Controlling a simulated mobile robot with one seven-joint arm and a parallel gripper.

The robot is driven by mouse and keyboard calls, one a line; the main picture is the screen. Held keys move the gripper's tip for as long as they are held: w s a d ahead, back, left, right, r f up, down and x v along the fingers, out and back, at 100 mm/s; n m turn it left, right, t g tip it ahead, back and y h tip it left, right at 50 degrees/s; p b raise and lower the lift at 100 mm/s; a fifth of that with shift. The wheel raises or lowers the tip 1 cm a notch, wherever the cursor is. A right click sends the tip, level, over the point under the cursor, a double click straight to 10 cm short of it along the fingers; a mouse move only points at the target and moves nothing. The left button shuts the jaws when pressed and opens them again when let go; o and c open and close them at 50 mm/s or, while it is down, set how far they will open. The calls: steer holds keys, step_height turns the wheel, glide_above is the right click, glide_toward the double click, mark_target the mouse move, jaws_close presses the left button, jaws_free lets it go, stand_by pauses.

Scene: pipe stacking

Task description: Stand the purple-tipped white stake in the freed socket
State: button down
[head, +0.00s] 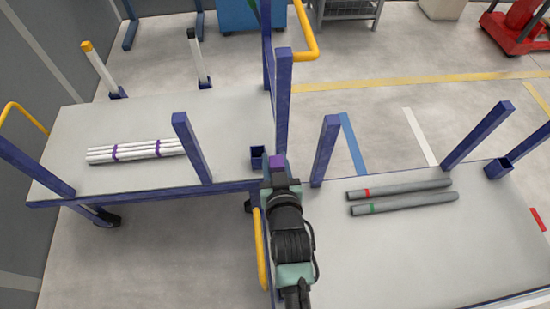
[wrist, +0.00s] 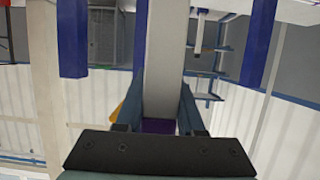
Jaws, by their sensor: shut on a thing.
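My gripper (head: 279,181) is near the middle of the head view, over the gap between the two carts. It is shut on the purple-tipped white stake (wrist: 168,55). In the wrist view the white shaft runs between the fingers, with its purple tip (wrist: 157,126) at the palm end. In the head view only the purple tip (head: 278,160) shows; my arm hides the rest. An empty-looking dark blue socket (head: 257,158) sits at the left cart's right edge, just left of the tip. The stake's lower end is not visible, so I cannot tell its contact with anything.
The left cart (head: 75,125) carries a white pipe bundle (head: 137,151) with purple bands. Yellow-tipped (head: 101,70) and black-tipped (head: 197,62) stakes stand behind. Blue posts (head: 192,146) (head: 326,150) rise nearby. The right cart (head: 400,260) holds two grey pipes (head: 405,203); another socket (head: 498,169) is far right.

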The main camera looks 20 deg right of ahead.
steer(key=shift+f+b, duration=1.55)
steer(key=shift+f, duration=0.6)
steer(key=shift+c, duration=2.4)
jaws_free()
steer(key=shift+o, duration=0.2)
steer(key=shift+f, duration=0.1)
step_height(320, 180, up, 10)
steer(key=p, duration=0.2)
